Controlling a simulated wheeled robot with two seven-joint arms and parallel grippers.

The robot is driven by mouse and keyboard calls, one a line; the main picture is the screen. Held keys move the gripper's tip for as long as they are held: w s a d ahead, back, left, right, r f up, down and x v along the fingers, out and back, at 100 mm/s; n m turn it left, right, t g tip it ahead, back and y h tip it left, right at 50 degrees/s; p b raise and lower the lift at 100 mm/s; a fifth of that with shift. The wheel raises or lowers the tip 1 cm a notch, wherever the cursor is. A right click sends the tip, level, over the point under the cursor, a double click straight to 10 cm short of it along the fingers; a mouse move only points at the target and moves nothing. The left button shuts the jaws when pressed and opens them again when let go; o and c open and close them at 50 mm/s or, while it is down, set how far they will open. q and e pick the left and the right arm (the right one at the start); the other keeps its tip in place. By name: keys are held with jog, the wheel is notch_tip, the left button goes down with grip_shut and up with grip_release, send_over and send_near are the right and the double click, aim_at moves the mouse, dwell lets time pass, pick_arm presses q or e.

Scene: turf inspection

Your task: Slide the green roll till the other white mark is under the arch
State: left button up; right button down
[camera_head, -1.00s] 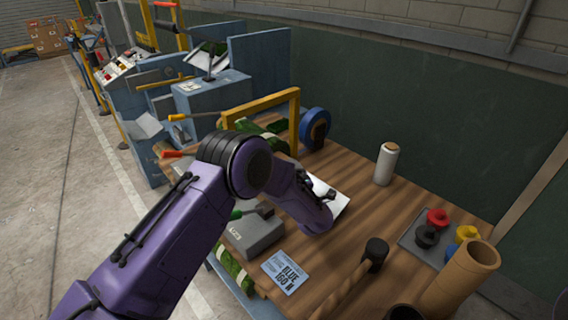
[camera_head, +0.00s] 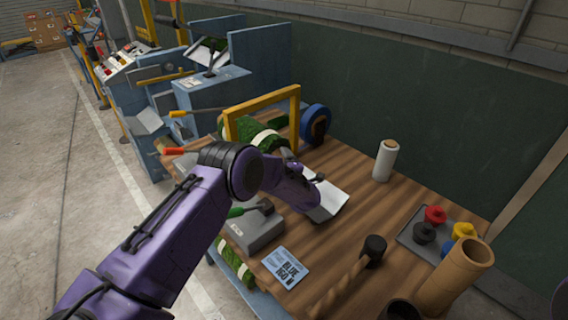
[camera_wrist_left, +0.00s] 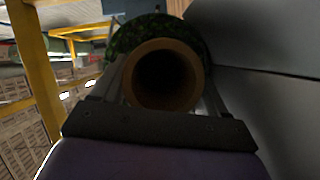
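The green roll (camera_head: 239,131) lies on the wooden bench under the yellow arch (camera_head: 262,101). One white mark (camera_head: 264,137) shows on it between the arch's posts; whether it is exactly under the bar is hard to tell. The turf edge (camera_wrist_left: 150,30) shows behind the core. My right gripper is out of view.
A blue-rimmed wheel (camera_head: 315,121) stands beside the arch's right post. A white sheet (camera_head: 328,203), a grey block (camera_head: 255,228), a blue card (camera_head: 286,267), a mallet (camera_head: 374,250) and a white film roll (camera_head: 385,160) are on the bench.

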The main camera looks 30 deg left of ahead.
pick_arm(q)
grip_shut()
jog(key=shift+s+d+f, duration=0.1)
jog(key=shift+s+d, duration=0.05)
jog(key=shift+s, duration=0.3)
jog(key=shift+s+a, duration=0.2)
jog(key=shift+s, duration=0.3)
jog(key=o, duration=1.5)
grip_release()
jog(key=shift+o, duration=0.2)
jog(key=shift+d, duration=0.15)
jog(key=shift+s+d, duration=0.15)
jog(key=shift+d, duration=0.15)
jog(key=b+v, duration=0.2)
jog(key=v, duration=0.7)
jog(key=shift+s+d+b, duration=0.15)
jog(key=shift+s+b, duration=0.2)
jog(key=shift+s, duration=0.05)
